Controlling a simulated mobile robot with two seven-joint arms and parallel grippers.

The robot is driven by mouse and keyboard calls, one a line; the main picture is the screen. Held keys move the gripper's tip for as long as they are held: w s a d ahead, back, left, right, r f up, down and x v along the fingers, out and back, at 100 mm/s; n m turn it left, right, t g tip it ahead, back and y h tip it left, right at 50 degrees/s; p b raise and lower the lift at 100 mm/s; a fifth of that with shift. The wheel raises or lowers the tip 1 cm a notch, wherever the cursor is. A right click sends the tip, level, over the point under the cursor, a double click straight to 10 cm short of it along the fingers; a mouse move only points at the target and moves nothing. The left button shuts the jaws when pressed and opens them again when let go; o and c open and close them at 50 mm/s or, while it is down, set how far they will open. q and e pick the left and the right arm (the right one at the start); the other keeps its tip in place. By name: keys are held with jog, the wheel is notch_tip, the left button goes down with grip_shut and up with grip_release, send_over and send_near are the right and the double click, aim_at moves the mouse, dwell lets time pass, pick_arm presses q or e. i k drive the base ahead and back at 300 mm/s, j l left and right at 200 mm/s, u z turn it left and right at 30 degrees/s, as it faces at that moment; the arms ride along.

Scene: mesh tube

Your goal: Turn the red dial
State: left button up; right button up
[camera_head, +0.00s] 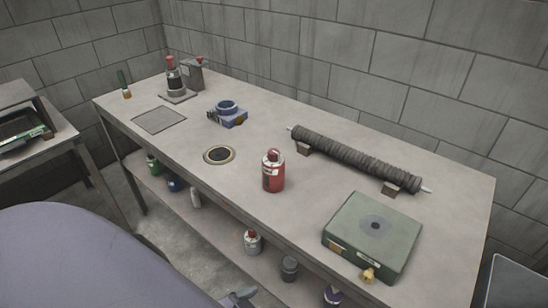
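I cannot make out a clearly marked red dial. At the back left of the workbench (290,120), a dark upright device (173,77) has a small red top (171,61). Beside it, a grey metal box (192,74) has a small red part (199,59) on top. Both are too small to tell whether either red part is a dial. A small grey piece at the bottom edge, left of centre, may be part of my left gripper, but its fingers cannot be made out. My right gripper is not in view.
A red bottle (273,172) stands near the bench's front edge. A green box (372,236) with a brass fitting is at the right, before a ribbed dark tube (355,157). A blue clamp-like part (228,114) lies mid-left. Several containers stand on the lower shelf.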

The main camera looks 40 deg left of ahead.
aim_at(273, 153)
jog(key=j+z, duration=0.1)
jog(key=j, duration=0.4)
jog(key=k+j+z, duration=0.15)
jog(key=j, duration=0.3)
jog(key=j+z, duration=0.1)
jog(key=j, duration=0.4)
jog(key=k+j+z, duration=0.15)
jog(key=j, duration=0.3)
jog(key=k+j+z, duration=0.1)
jog(key=j, duration=0.35)
